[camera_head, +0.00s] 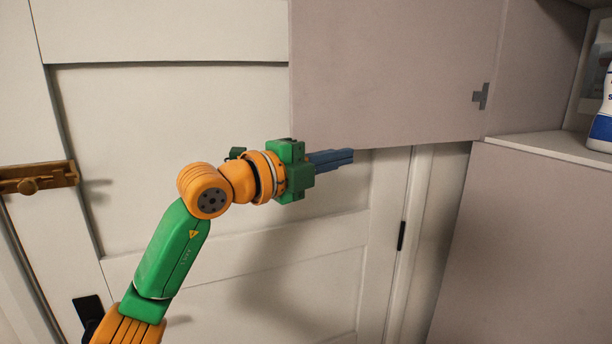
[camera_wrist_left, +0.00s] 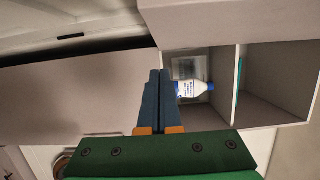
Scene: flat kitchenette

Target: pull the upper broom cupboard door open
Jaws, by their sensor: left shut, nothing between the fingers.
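The upper broom cupboard door (camera_head: 385,70) is a flat grey-beige panel at the top of the head view. It stands swung open, with a dark hinge piece (camera_head: 481,96) near its right edge, and the cupboard inside shows to the right. My left gripper (camera_head: 352,156) is shut and empty, its blue fingers pointing right near the door's lower edge. I cannot tell whether they touch it. The shut fingers also show in the left wrist view (camera_wrist_left: 158,74), in front of the open compartment. My right gripper is not in view.
A white and blue bottle (camera_head: 603,115) stands on the cupboard shelf (camera_head: 555,146); it shows in the wrist view too (camera_wrist_left: 190,88). Below is a closed lower panel (camera_head: 530,245).

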